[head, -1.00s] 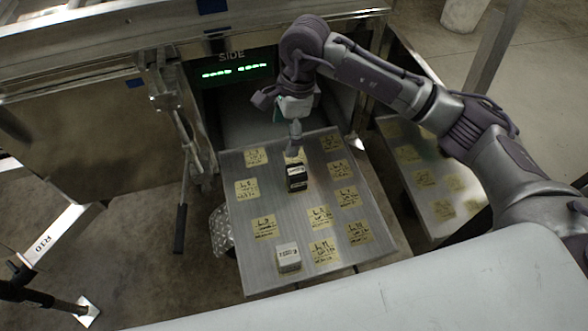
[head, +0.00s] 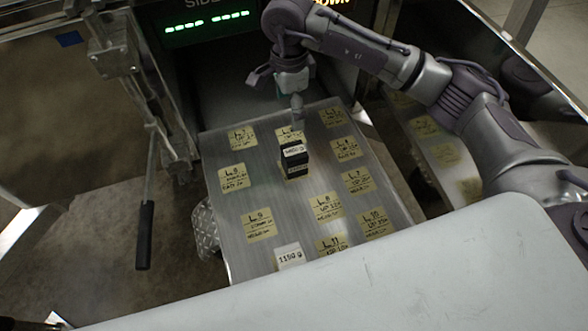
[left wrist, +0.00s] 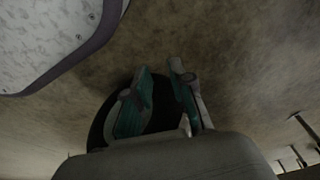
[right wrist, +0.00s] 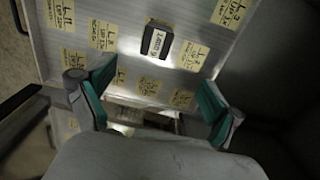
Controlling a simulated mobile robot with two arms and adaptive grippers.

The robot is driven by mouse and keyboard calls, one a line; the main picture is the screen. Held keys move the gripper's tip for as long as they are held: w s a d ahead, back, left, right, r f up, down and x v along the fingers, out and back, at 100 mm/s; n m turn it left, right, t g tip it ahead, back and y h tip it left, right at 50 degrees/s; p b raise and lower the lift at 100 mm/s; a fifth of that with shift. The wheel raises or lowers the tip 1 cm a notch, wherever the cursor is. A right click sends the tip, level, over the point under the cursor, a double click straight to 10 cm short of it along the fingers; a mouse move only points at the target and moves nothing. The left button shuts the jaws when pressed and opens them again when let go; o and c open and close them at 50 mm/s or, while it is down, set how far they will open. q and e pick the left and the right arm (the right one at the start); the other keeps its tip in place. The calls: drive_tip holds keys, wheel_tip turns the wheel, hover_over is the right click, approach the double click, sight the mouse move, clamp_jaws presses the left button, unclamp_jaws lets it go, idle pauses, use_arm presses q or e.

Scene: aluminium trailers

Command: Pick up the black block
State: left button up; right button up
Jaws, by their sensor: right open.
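The black block (head: 286,163) stands upright on the metal plate (head: 213,215), with white labels on its top and front. It also shows in the right wrist view (right wrist: 147,42), beyond my fingers. My right gripper (head: 297,108) hangs above the plate behind the block in the head view, apart from it. In the right wrist view, its teal-padded fingers (right wrist: 155,98) are spread wide with nothing between them. My left gripper (left wrist: 159,68) shows only in its wrist view, fingers a little apart and empty above the floor.
Several yellow notes (head: 258,224) lie on the plate. A black-handled lever (head: 145,235) hangs left of it. A panel with green lights (head: 207,22) stands behind.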

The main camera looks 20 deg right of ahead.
drive_tip(key=b, duration=0.3)
approach(294, 150)
drive_tip(key=shift+w+a+f, duration=0.2)
drive_tip(key=shift+a, duration=0.2)
wheel_tip(294, 150, down, 7)
drive_tip(key=shift+f+b, duration=0.2)
drive_tip(key=shift+b, duration=0.2)
drive_tip(key=shift+s+d+f, duration=0.15)
drive_tip(key=shift+d+f, duration=0.05)
drive_tip(key=shift+f, duration=1.15)
drive_tip(key=shift+s+d+f, duration=0.1)
drive_tip(key=shift+d+f, duration=0.1)
drive_tip(key=shift+f, duration=1.1)
drive_tip(key=c, duration=1.7)
use_arm(q)
drive_tip(key=w+r, duration=0.3)
drive_tip(key=r, duration=0.3)
drive_tip(key=shift+w+d+t, duration=0.2)
drive_tip(key=shift+w+t, duration=0.05)
drive_tip(key=shift+t, duration=0.05)
use_arm(e)
drive_tip(key=shift+w+r, duration=0.15)
clamp_jaws()
